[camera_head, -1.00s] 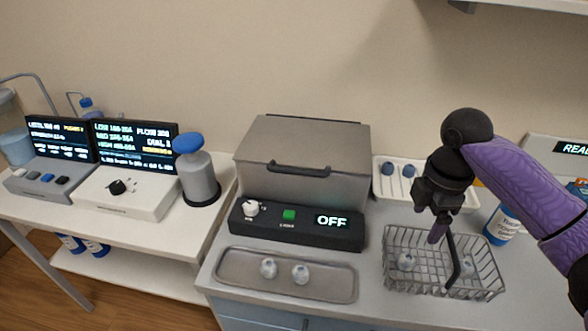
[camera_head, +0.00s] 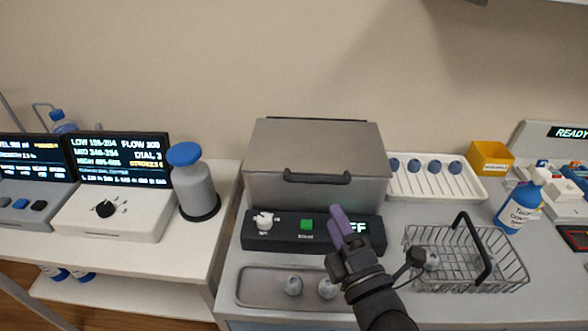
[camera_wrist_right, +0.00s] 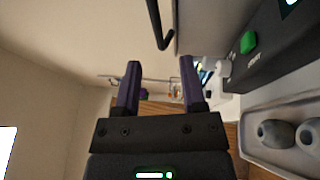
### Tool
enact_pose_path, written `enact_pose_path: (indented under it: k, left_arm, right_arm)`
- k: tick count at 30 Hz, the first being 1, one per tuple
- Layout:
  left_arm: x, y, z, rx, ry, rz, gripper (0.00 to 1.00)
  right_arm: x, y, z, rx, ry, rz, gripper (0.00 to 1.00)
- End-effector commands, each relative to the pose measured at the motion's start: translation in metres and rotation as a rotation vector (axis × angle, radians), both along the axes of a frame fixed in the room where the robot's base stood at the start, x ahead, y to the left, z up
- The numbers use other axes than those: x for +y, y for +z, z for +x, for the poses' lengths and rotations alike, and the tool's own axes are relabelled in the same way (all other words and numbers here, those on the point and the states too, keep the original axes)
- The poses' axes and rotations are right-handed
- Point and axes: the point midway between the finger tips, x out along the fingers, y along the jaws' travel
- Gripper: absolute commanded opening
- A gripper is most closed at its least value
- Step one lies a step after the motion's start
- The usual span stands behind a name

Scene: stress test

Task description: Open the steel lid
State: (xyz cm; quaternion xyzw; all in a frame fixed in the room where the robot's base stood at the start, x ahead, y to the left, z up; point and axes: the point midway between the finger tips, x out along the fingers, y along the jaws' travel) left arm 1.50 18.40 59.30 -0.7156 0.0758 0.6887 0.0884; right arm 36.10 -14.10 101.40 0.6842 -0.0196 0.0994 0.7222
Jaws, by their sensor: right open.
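The steel lid (camera_head: 318,138) lies closed on its box, with a black bar handle (camera_head: 309,177) along its front. In the right wrist view the handle (camera_wrist_right: 157,25) shows at the top, beyond the fingers, next to the steel side (camera_wrist_right: 203,25). My right gripper (camera_head: 347,227) is open and empty, in front of the black control panel (camera_head: 290,240) and lower in the picture than the handle. It covers part of the panel's display. Its two purple fingers (camera_wrist_right: 161,85) stand apart in the right wrist view. My left gripper is not in view.
A steel tray (camera_head: 262,272) with two egg-like pieces lies before the panel. A wire basket (camera_head: 465,284) with a raised black handle stands right of my arm. A white rack (camera_head: 440,190), yellow bin (camera_head: 491,157) and blue bottle (camera_head: 520,205) stand farther right.

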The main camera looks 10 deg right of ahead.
Motion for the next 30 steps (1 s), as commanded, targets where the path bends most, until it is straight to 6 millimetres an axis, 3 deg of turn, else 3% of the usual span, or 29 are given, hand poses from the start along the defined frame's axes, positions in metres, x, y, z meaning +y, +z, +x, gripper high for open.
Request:
enact_pose_path:
  k: [12, 17, 24, 26, 30]
  left_arm:
    - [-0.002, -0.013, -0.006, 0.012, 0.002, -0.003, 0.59]
    - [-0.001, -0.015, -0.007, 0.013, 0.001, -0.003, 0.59]
    - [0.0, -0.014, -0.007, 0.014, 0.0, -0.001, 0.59]
    - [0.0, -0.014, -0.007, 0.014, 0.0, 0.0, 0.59]
    - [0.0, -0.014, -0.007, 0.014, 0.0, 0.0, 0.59]
  right_arm:
    - [0.009, 0.013, 0.08, -0.008, -0.003, -0.003, 0.53]
    - [0.011, 0.016, 0.093, -0.006, -0.002, -0.003, 0.53]
    - [0.011, 0.016, 0.094, -0.004, -0.001, -0.003, 0.53]
    - [0.011, 0.016, 0.094, -0.004, -0.001, -0.003, 0.44]
    - [0.011, 0.016, 0.094, -0.004, -0.001, -0.002, 0.15]
